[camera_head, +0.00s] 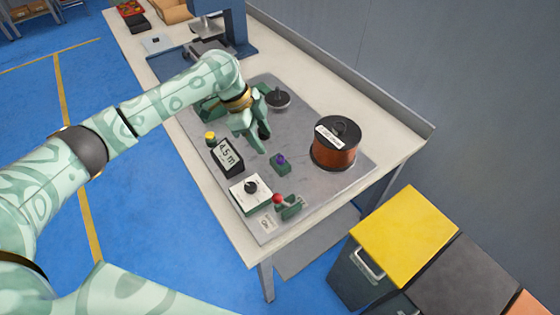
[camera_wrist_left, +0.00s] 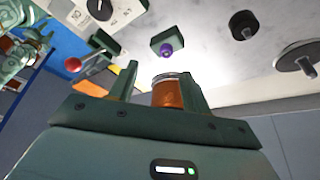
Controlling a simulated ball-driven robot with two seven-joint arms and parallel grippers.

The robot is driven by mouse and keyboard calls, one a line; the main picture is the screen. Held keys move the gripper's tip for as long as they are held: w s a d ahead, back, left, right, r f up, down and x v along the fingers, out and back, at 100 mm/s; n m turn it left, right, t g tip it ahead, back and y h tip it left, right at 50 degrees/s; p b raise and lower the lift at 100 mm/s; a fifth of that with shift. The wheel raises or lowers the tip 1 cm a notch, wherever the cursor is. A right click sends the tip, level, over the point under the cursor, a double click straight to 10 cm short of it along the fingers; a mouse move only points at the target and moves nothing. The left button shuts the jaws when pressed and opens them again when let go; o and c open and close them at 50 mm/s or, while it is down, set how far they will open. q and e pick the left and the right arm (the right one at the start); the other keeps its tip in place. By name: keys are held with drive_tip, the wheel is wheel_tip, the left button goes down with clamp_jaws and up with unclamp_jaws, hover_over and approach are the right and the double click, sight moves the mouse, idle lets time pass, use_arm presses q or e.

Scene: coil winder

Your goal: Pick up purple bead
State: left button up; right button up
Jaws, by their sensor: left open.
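The purple bead (camera_head: 280,158) sits on a small green block (camera_head: 281,167) on the grey base plate of the winder. In the left wrist view the bead (camera_wrist_left: 166,49) shows on the block's face, beyond the fingertips. My left gripper (camera_head: 262,141) is above the plate, up and to the left of the bead in the head view. Its fingers (camera_wrist_left: 159,82) are apart, with nothing held between them, and do not touch the bead. My right gripper is in neither view.
The copper wire spool (camera_head: 335,153) stands right of the bead. A length display (camera_head: 228,156), a white dial box (camera_head: 250,193) and a red-knobbed lever (camera_head: 279,198) are left of and below it. A black disc on a spindle (camera_head: 277,98) stands behind.

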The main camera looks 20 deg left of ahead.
sight(279, 158)
use_arm(q)
drive_tip(key=b+x, duration=0.1)
drive_tip(key=x, duration=0.2)
drive_tip(key=w+b+x, duration=0.1)
drive_tip(key=x, duration=0.1)
drive_tip(key=b+x, duration=0.1)
drive_tip(key=x, duration=0.2)
drive_tip(key=shift+w+d+f, duration=0.1)
drive_tip(key=shift+w+f, duration=0.15)
drive_tip(key=shift+d+f, duration=0.1)
drive_tip(key=shift+f, duration=0.1)
drive_tip(key=shift+s+r, duration=0.1)
drive_tip(key=shift+r, duration=0.1)
drive_tip(key=c, duration=1)
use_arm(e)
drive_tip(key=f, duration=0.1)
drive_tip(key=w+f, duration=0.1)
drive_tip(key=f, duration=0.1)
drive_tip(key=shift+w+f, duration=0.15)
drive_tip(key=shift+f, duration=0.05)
